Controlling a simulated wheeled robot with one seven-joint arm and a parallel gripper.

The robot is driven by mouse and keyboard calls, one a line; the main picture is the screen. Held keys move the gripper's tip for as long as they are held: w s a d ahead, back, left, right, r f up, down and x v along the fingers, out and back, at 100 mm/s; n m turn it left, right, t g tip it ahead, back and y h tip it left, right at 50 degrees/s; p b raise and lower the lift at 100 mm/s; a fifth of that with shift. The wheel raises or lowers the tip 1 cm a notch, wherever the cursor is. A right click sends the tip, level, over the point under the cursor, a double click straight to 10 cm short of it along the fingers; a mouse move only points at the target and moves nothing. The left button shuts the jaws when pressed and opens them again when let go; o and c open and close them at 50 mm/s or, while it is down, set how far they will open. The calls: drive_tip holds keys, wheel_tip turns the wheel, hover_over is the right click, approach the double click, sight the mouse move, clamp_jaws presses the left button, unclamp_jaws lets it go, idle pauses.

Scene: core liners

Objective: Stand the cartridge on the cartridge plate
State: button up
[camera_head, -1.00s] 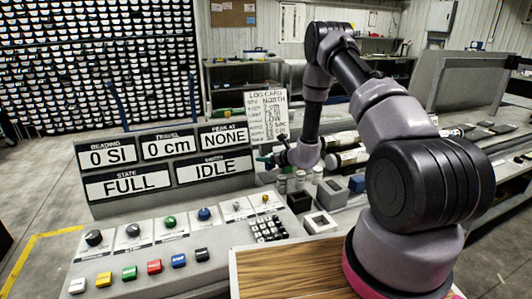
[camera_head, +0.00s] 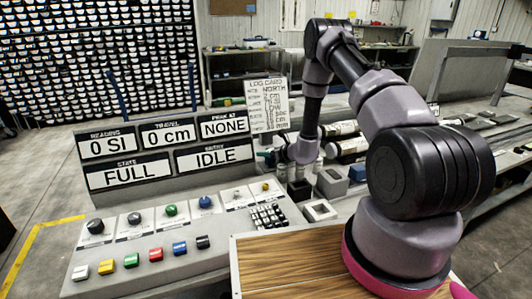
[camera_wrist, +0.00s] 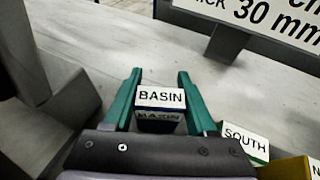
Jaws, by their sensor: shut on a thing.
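My gripper (camera_wrist: 160,76) has its two teal fingers on either side of a small dark block with a white top labelled BASIN (camera_wrist: 160,98), and it is shut on this block. I cannot tell for certain that this block is the cartridge. In the head view my gripper (camera_head: 270,157) hangs at the right end of the display panel, below the log card; the held block is too small to make out there. I cannot pick out the cartridge plate with certainty in either view.
Blocks labelled SOUTH (camera_wrist: 245,140) and N (camera_wrist: 313,168) stand right of my gripper. A log card (camera_head: 268,105) stands behind it. A display board (camera_head: 165,157) and button console (camera_head: 150,245) lie left. A square hollow block (camera_head: 320,210) and a grey block (camera_head: 332,183) stand right.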

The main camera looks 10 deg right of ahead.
drive_tip(key=shift+f, duration=0.4)
drive_tip(key=o, duration=1.5)
drive_tip(key=shift+c, duration=0.2)
